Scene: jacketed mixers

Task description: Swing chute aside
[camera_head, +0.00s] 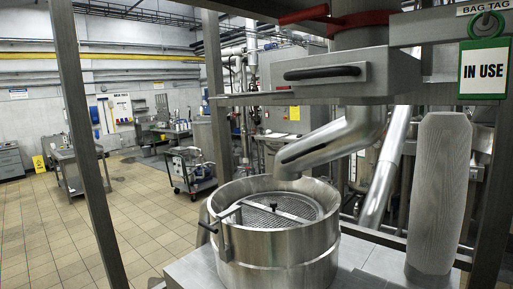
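The chute (345,138) is a bent, shiny metal pipe. It comes down from under a metal box with a black handle (322,73) and slants to the lower left. Its open lower end sits above the back rim of a round steel vessel (285,244). A mesh screen (274,210) with a crossbar and a small dark knob covers the vessel's top. A bracket with a dark-tipped handle (217,229) is on the vessel's left front. My gripper is not visible in this view.
A steel post (82,140) stands at the left. A tall grey rounded block (439,190) stands right of the vessel. A green-framed "IN USE" tag (485,69) hangs at upper right. A red handle (303,15) is overhead. A cart (190,170) stands behind; tiled floor is open at left.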

